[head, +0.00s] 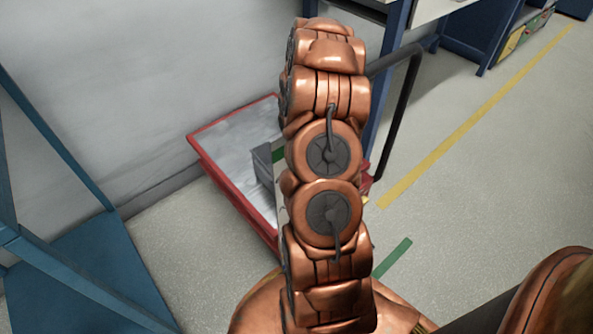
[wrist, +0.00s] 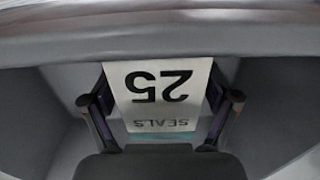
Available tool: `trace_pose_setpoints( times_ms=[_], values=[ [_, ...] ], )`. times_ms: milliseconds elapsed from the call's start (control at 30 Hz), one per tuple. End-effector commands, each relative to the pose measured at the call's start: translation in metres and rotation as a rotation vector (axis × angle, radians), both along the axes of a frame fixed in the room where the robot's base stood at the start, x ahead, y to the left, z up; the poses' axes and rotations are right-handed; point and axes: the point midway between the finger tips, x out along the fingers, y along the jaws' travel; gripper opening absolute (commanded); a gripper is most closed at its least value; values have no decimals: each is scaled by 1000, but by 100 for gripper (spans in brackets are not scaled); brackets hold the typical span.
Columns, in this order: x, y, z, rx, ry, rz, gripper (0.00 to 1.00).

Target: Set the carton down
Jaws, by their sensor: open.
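A carton (wrist: 158,122) with a white face shows in the wrist view, printed "25" and "SEALS" upside down, with a teal strip at its lower edge. My gripper (wrist: 160,99) is open, with one dark finger at each side of this face. I cannot tell whether the fingers touch the carton. In the head view my arm hides the gripper and most of what lies behind it. A white and green sliver beside the arm may be part of the carton, over the red-edged cart (head: 217,148).
The cart has a grey deck and a black handle (head: 401,115) at right. A blue frame (head: 75,275) stands at left, against a grey wall. A blue-legged bench (head: 385,75) is behind. The floor is clear at right, with yellow and green stripes.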

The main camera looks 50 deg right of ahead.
Motion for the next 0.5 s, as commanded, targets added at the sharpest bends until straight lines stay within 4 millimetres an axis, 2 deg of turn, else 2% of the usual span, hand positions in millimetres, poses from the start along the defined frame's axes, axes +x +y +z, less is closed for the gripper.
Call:
trace_pose_setpoints(
  times_ms=[167,500],
  values=[
    [1,0,17,-2,-3,0,87],
    [1,0,80,-3,-3,1,87]
  ],
)
